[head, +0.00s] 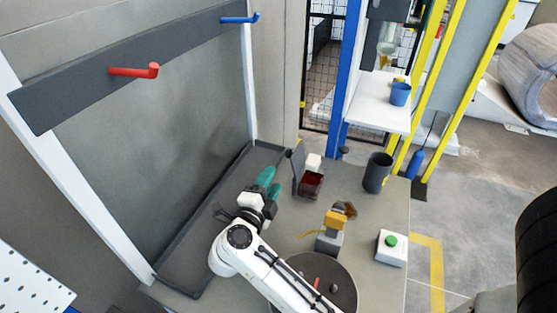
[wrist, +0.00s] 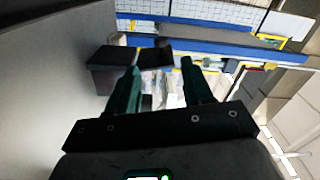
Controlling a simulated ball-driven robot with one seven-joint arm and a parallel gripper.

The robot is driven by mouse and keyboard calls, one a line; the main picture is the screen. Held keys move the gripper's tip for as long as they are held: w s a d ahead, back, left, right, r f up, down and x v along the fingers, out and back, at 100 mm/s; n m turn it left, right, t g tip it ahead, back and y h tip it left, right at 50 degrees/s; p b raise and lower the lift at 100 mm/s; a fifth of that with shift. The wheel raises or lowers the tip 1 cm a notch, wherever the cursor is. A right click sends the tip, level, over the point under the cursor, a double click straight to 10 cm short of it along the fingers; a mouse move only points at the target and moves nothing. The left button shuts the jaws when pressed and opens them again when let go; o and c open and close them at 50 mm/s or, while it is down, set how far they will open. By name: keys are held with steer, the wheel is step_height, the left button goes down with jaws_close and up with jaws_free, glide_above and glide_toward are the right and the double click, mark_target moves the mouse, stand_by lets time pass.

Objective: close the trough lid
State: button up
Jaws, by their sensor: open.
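A small open-topped dark red box (head: 311,185) stands on the bench, to the right of my gripper in the head view. A thin grey panel (head: 297,160) stands raised at its left side and looks like a lid; I cannot tell for sure that these are the trough and its lid. My gripper (head: 270,179), with teal fingers, is left of the box and apart from it. In the wrist view my gripper (wrist: 160,75) shows its fingers spread with nothing held between them. A dark box-like shape with a flat top (wrist: 108,60) lies beyond the left finger.
A long shallow grey tray (head: 182,284) runs along the wall at left. A dark cup (head: 377,173), a yellow-and-grey fixture (head: 331,234), a round dark turntable (head: 340,280) and a green button box (head: 391,248) stand on the bench. Bare bench lies between box and cup.

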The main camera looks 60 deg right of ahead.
mark_target(287, 156)
steer(key=d, duration=0.3)
steer(key=w+d+p, duration=0.1)
steer(key=d, duration=0.6)
steer(key=shift+w, duration=0.2)
jaws_close()
stand_by(0.3)
